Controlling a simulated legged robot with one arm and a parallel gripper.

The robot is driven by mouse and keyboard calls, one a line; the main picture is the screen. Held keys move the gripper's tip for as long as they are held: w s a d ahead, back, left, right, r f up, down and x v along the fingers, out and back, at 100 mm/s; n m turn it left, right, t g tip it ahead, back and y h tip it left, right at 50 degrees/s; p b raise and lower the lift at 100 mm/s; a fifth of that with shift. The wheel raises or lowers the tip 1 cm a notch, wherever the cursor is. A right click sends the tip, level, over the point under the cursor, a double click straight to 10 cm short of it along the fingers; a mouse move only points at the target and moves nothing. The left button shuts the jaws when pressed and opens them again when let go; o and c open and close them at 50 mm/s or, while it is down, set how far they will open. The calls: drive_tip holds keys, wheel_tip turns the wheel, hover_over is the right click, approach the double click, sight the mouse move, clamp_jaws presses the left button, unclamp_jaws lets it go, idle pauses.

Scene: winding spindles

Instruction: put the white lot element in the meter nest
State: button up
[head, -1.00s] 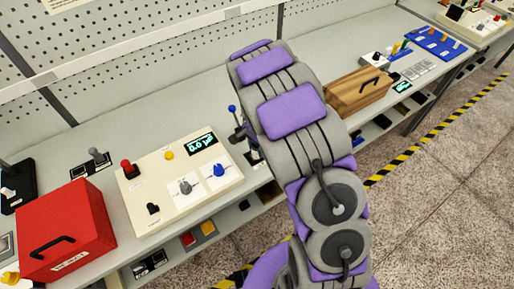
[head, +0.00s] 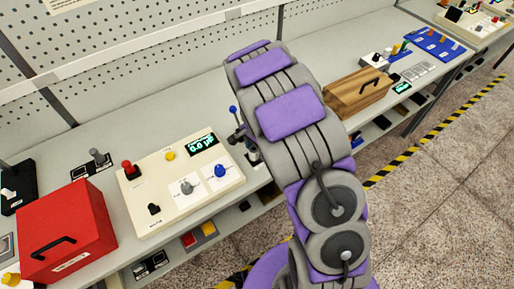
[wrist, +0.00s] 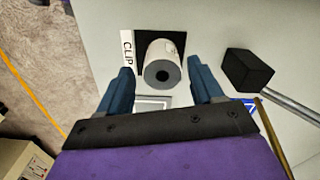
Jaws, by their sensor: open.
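In the wrist view a white-grey cylinder (wrist: 161,65) with a dark round hole in its end sits on a black square pad beside a label reading CLIP. I cannot tell whether it is the white lot element. My gripper (wrist: 162,88) is open, its two dark blue fingers reaching toward the near sides of the cylinder, with nothing held. In the head view my arm hides most of the gripper and the cylinder. A cream meter panel (head: 152,226) with a lit display (head: 202,145) stands left of my arm. I cannot pick out its nest surely.
A black block (wrist: 247,70) with a metal rod lies close right of the gripper. A red box (head: 88,217) stands left of the panel and a wooden box (head: 345,98) right of my arm. A blue rack (head: 436,43) is at the far right.

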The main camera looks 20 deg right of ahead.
wheel_tip(320, 180, up, 11)
drive_tip(key=p, duration=0.2)
drive_tip(key=s+r+n, duration=0.5)
drive_tip(key=s+r, duration=0.6)
drive_tip(key=s, duration=0.4)
drive_tip(key=s+r+n+g, duration=0.1)
drive_tip(key=s+r+n, duration=0.2)
drive_tip(key=s, duration=1.6)
drive_tip(key=n, duration=0.3)
drive_tip(key=shift+s+a+r+n+g, duration=0.2)
drive_tip(key=shift+a+n+g, duration=0.1)
drive_tip(key=shift+n, duration=0.1)
drive_tip(key=shift+f, duration=0.1)
drive_tip(key=shift+f, duration=0.1)
